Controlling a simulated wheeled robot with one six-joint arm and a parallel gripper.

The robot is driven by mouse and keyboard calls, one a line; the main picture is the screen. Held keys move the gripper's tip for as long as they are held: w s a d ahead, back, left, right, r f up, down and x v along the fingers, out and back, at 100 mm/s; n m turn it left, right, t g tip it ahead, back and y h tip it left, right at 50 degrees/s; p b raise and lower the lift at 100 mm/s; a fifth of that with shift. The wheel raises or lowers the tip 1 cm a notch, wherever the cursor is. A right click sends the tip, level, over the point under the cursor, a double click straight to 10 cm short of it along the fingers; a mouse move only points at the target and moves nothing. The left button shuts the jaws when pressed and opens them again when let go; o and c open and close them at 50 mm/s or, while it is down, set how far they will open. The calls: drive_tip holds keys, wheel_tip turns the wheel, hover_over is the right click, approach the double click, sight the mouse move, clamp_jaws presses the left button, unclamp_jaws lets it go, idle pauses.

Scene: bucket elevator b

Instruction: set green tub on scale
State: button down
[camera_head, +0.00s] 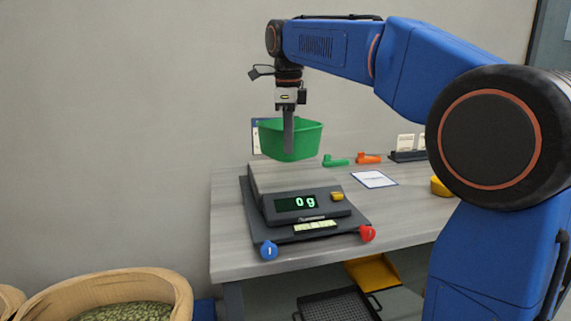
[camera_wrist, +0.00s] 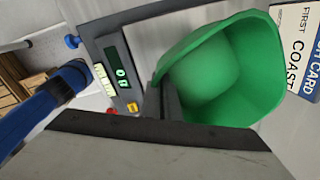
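The green tub (camera_head: 306,140) is in the air above the scale in the head view. My gripper (camera_head: 288,135) points down and is shut on the tub's near wall. In the wrist view the tub (camera_wrist: 232,75) shows its open top, and it looks empty inside. A dark finger (camera_wrist: 171,98) lies against its rim. The scale (camera_head: 322,205) stands on the table below, with a pale flat platform (camera_head: 285,177) and a display reading 0 g. The tub is apart from the platform, with a gap beneath it.
The grey table (camera_head: 225,245) holds a green scoop (camera_head: 335,161), an orange scoop (camera_head: 368,158), a white sheet (camera_head: 374,179) and a yellow object (camera_head: 440,187). A blue knob (camera_head: 269,250) and a red knob (camera_head: 367,233) sit at the scale's front.

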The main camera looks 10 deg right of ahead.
drive_tip(key=shift+d+f, duration=0.1)
drive_tip(key=shift+f, duration=2.7)
drive_tip(key=shift+f, duration=0.1)
drive_tip(key=c, duration=2)
unclamp_jaws()
drive_tip(key=r, duration=0.8)
drive_tip(key=s+r, duration=0.1)
drive_tip(key=r, duration=0.3)
drive_tip(key=shift+a+r, duration=0.1)
drive_tip(key=shift+a, duration=0.15)
drive_tip(key=shift+s, duration=0.1)
